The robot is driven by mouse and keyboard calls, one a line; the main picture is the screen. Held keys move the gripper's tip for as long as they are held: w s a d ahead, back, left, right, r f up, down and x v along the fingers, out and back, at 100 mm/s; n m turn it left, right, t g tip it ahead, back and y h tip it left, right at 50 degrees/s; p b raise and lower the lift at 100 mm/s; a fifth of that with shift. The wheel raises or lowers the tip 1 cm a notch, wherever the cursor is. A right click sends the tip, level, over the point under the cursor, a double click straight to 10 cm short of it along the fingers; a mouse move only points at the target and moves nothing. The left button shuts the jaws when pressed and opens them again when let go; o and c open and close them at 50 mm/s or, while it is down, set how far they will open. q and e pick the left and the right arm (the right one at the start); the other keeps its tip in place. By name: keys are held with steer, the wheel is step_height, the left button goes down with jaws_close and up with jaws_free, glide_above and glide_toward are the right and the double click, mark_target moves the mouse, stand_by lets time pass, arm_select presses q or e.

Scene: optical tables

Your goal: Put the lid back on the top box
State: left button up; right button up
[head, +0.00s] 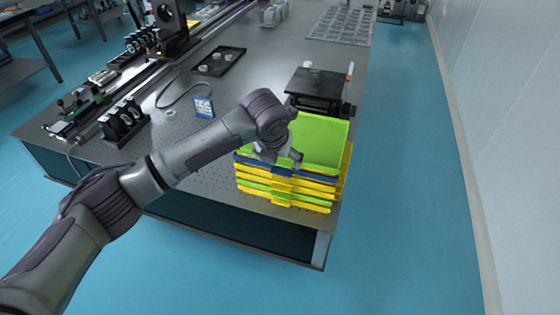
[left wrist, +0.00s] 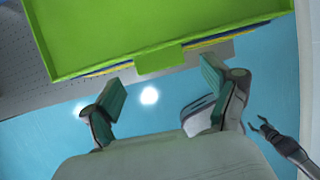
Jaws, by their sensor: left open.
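A stack of shallow boxes (head: 285,192) in yellow, green and blue stands at the table's near right corner. A bright green panel (head: 322,138) shows at its top, above a blue edge. I cannot tell whether this is a lid or the inside of the top box. In the left wrist view the green piece (left wrist: 150,30) has a raised rim and a front tab. My left gripper (head: 281,157) is at the stack's front; its open, empty fingers (left wrist: 160,88) are just short of the tab. My right gripper (left wrist: 260,126) shows small at the right, fingers apart.
A black raised platform (head: 317,84) stands right behind the stack. A black tray (head: 220,61), a small blue-and-white sign (head: 204,106) and optics on rails are farther left on the grey table (head: 205,170). Blue floor lies clear in front and to the right.

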arm_select(q)
steer(key=b+v, duration=0.1)
steer(key=v, duration=0.9)
steer(key=shift+r, duration=0.2)
